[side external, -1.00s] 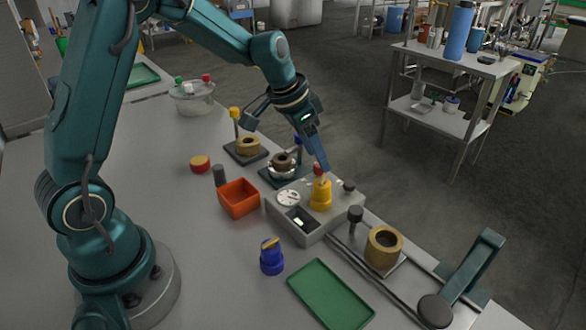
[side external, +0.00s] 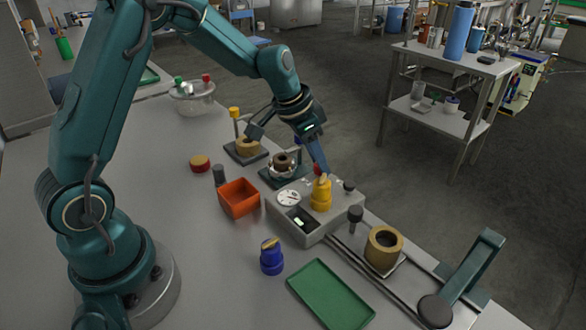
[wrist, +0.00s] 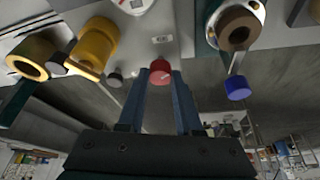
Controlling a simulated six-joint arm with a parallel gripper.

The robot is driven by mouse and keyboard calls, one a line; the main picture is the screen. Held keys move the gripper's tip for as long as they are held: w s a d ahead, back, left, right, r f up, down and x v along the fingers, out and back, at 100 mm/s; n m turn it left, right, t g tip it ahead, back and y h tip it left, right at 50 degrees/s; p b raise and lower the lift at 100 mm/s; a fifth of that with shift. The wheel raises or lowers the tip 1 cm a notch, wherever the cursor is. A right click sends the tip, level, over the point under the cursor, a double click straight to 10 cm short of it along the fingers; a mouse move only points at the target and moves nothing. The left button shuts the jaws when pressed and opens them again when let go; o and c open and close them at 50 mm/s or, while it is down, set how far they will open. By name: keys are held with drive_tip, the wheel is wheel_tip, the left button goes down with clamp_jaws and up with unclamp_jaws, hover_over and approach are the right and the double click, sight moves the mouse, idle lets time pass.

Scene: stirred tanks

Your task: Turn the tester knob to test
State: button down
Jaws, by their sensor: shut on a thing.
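The tester (side external: 320,232) is a grey box with a round white dial (side external: 288,198) and a small lit display (side external: 299,221). Its red knob (wrist: 160,70) sits between my fingertips in the wrist view; a small pale mark shows on it. In the side view the red knob (side external: 317,170) is partly hidden behind the yellow part and my fingers. My gripper (wrist: 160,80) is shut on the red knob, with one blue finger on each side; it points down at the tester's far side in the side view (side external: 321,171). I cannot read which setting the knob is at.
A yellow part (side external: 321,196) stands on the tester close beside my fingers, with a dark knob (side external: 348,186) to its right. An orange bin (side external: 239,198), a blue part (side external: 271,258) and a green tray (side external: 330,294) are nearer. A brass ring (side external: 383,248) stands right.

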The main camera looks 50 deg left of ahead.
sight(307, 177)
drive_tip(key=shift+w+a+m+g+h, duration=0.1)
drive_tip(key=shift+m+g+h, duration=0.3)
drive_tip(key=shift+m, duration=1)
drive_tip(key=shift+a+m+g+h, duration=0.15)
drive_tip(key=shift+m+h, duration=0.35)
drive_tip(key=shift+m, duration=0.9)
drive_tip(key=shift+d, duration=0.1)
drive_tip(key=c, duration=0.6)
unclamp_jaws()
drive_tip(key=shift+v, duration=2.6)
